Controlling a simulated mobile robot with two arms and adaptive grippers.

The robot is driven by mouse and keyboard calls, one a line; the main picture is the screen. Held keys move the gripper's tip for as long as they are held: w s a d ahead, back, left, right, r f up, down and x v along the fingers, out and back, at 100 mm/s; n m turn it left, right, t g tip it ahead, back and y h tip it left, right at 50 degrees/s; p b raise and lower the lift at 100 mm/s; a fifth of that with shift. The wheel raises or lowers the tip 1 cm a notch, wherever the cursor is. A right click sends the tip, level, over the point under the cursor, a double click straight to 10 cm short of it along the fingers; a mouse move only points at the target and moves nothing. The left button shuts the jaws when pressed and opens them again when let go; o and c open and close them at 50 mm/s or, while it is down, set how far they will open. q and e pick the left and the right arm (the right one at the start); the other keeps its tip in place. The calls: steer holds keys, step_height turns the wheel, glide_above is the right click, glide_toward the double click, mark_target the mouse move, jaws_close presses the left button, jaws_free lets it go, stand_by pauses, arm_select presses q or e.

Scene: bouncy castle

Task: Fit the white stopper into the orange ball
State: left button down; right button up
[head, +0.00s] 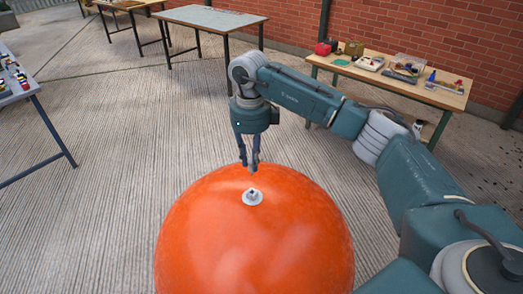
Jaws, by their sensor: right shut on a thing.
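The large orange ball (255,245) fills the lower middle of the head view. A small white round fitting (252,198) with a dark centre sits on its top. My right gripper (252,167) points down just above and behind this fitting in the picture, with a visible gap between the fingertips and the fitting. Its fingers are close together, shut on the white stopper, which the fingers hide almost wholly. I cannot make out the stopper's tilt. My left gripper is not in view.
A wooden table (455,97) with boxes, trays and a blue bottle stands at the back right. A grey-topped table (213,19) stands at the back. Another table (12,92) with small items is at the left edge. The ribbed concrete floor (110,160) left of the ball is clear.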

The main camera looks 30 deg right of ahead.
steer(key=shift+a+f, duration=0.15)
steer(key=shift+a, duration=0.05)
steer(key=shift+f+b, duration=0.25)
steer(key=shift+b, duration=0.15)
steer(key=shift+f+b, duration=1.8)
steer(key=shift+f, duration=1.1)
steer(key=shift+f, duration=0.15)
steer(key=shift+f+b, duration=1)
steer(key=shift+f, duration=0.55)
